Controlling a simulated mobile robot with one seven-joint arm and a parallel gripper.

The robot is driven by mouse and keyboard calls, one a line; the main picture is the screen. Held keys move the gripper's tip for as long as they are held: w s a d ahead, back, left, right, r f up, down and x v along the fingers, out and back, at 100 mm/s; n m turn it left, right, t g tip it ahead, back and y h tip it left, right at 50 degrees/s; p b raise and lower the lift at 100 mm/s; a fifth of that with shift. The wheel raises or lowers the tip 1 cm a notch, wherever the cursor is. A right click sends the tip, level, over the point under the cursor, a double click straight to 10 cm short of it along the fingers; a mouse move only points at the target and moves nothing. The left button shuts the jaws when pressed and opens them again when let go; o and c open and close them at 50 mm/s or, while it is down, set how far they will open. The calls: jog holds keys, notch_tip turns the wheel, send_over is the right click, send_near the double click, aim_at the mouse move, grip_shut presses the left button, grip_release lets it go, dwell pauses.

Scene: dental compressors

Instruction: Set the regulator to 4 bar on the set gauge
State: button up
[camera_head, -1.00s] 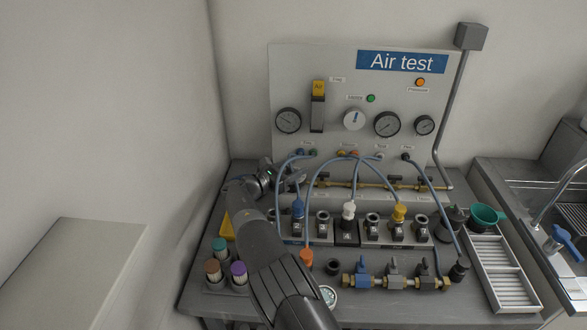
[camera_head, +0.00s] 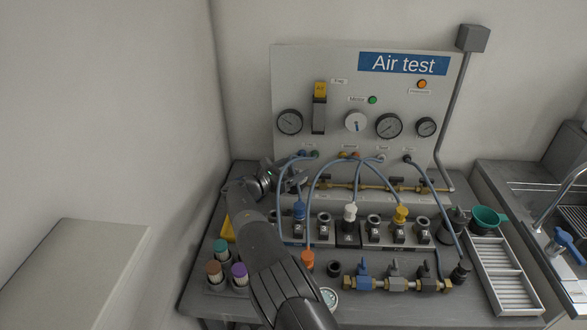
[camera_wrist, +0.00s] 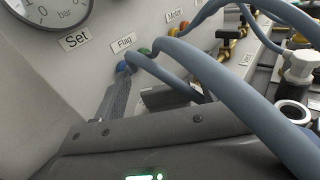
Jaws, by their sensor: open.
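The set gauge (camera_head: 290,122) is the round dial at the left of the Air test panel. In the wrist view its lower part (camera_wrist: 45,10) shows above the "Set" label, with "0" and "bar" readable; its needle cannot be read in either view. My gripper (camera_head: 292,181) is below this gauge, close to the panel's foot. In the wrist view the open gripper (camera_wrist: 145,100) has its dark fingers under the "Flag" label, near the blue hoses. I cannot make out the regulator; my gripper and wrist may cover it. Nothing is clearly held.
Blue hoses (camera_head: 312,195) arch from the panel ports close beside my gripper. A brass pipe (camera_head: 375,187) runs right of it. Numbered blocks (camera_head: 325,227) and a valve manifold (camera_head: 394,283) stand in front. Capped jars (camera_head: 239,272) stand left of my arm.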

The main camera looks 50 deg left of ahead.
jog(key=s, duration=1)
jog(key=shift+s+a, duration=0.35)
jog(key=shift+s, duration=0.05)
jog(key=shift+c, duration=0.2)
